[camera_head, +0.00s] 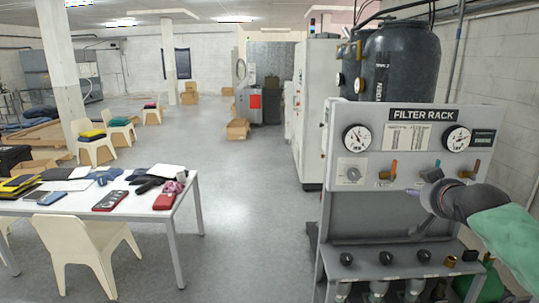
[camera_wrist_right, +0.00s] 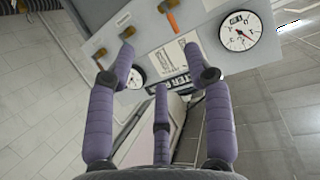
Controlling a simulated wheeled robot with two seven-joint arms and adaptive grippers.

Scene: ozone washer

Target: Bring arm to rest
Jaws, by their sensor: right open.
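My right arm comes in from the right in the camera_head view, with a green sleeve and a dark wrist. Its right gripper (camera_head: 428,207) is in front of the filter rack (camera_head: 347,110), by the lower part of its upright panel. In the camera_wrist_right view the purple fingers of the right gripper (camera_wrist_right: 157,55) are spread apart with nothing between them. The panel's round gauge (camera_wrist_right: 238,36) and an orange-handled valve (camera_wrist_right: 171,18) show beyond the fingertips. Whether the gripper touches the panel cannot be told. My left gripper is not in view.
The rack carries a shelf with black knobs (camera_head: 385,258) below the panel. A dark tank (camera_head: 402,65) stands behind it. A white table (camera_head: 140,207) with clothes and boxes and a chair (camera_head: 85,250) stand at the left. The middle floor (camera_head: 245,200) is clear.

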